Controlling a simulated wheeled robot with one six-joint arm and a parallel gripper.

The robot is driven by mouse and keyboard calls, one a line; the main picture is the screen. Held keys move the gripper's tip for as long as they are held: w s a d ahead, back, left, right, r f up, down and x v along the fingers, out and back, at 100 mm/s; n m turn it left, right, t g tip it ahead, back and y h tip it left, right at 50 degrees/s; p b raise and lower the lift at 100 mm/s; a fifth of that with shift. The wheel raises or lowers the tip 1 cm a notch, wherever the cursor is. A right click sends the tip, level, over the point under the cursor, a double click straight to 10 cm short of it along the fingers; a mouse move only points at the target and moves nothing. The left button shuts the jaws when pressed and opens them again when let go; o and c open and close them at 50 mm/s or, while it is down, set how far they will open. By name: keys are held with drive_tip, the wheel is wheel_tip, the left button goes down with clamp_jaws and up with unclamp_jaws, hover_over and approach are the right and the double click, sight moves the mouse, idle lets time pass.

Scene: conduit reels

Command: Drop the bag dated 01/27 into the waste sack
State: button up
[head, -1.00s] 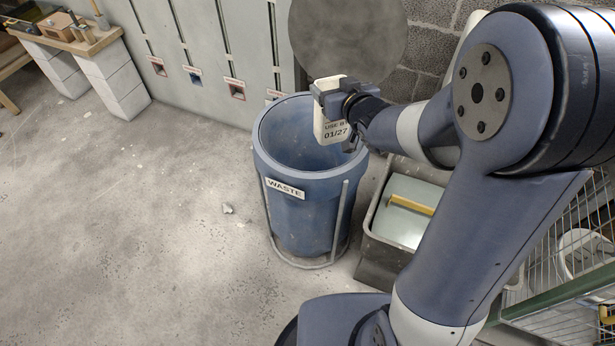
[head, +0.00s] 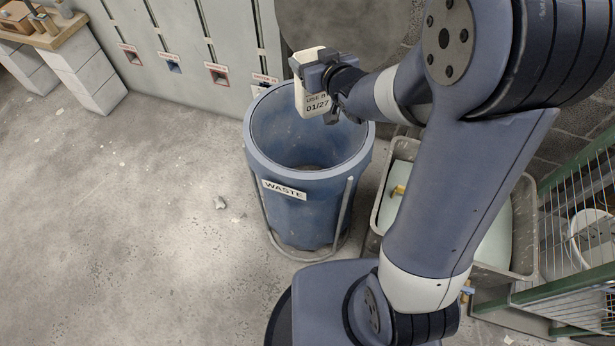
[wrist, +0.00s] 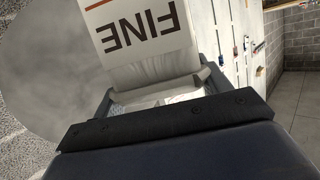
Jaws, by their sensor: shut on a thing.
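A cream bag (head: 312,98) marked "USE B… 01/27" hangs upright in my gripper (head: 325,72), which is shut on it. In the head view the bag appears over the far part of the mouth of the blue waste sack bin (head: 308,215), labelled "WASTE". In the wrist view the bag (wrist: 150,55) fills the space between the fingers and shows the word "FINE" upside down. The bin is not clearly seen in the wrist view.
A grey tub (head: 523,262) with pale contents stands right of the bin, partly behind my arm. A green wire cage (head: 560,225) is at the far right. A panel (head: 190,50) with labelled slots stands behind.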

sight(318, 96)
drive_tip(key=shift+f+b, duration=3.25)
drive_tip(key=shift+f, duration=1.55)
drive_tip(key=o, duration=1.8)
drive_tip(key=shift+c, duration=0.2)
drive_tip(key=shift+s+r, duration=0.1)
drive_tip(key=shift+s, duration=0.05)
drive_tip(key=p+v, duration=0.1)
drive_tip(key=v, duration=0.9)
drive_tip(key=shift+s+d+p, duration=0.2)
drive_tip(key=shift+s+p, duration=0.05)
drive_tip(key=shift+p, duration=0.1)
